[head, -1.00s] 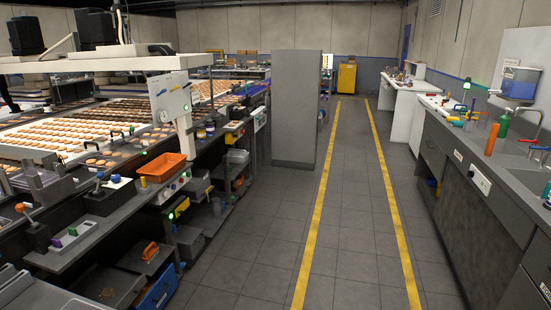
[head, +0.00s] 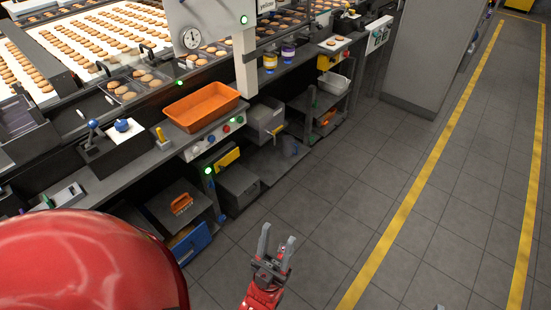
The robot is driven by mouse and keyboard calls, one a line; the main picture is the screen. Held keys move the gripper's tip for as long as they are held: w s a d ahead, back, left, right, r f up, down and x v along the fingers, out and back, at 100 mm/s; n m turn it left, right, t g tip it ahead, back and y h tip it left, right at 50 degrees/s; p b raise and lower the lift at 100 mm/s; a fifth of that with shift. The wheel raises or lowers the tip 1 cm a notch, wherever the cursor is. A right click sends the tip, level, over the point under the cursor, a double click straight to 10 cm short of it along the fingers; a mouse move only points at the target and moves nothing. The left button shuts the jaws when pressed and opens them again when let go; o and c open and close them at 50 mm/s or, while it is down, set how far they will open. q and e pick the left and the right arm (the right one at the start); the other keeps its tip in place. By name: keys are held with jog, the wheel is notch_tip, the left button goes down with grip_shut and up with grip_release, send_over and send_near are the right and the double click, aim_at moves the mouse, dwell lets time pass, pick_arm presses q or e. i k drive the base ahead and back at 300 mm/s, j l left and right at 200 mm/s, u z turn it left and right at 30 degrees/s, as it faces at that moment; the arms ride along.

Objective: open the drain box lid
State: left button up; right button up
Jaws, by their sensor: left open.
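A dark grey flat lid with an orange handle (head: 181,204) lies low at the left, under the counter. It looks like the drain box lid, and it appears closed. My left gripper (head: 276,238) is open and empty, above the grey floor to the right of the lid and well apart from it. Its two grey fingers point up in the picture. My right gripper does not show.
A blue bin (head: 189,242) sits just below the lid. Grey bins and a yellow-handled box (head: 228,158) stand on the low shelf. An orange tray (head: 201,106) rests on the counter above. The floor (head: 330,220) to the right is clear.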

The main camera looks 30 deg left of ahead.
aim_at(236, 179)
jog(key=i+l+u, duration=0.15)
jog(key=i+u, duration=0.35)
jog(key=i+l+u, duration=0.45)
jog(key=i, duration=0.15)
jog(key=i+l+u, duration=0.5)
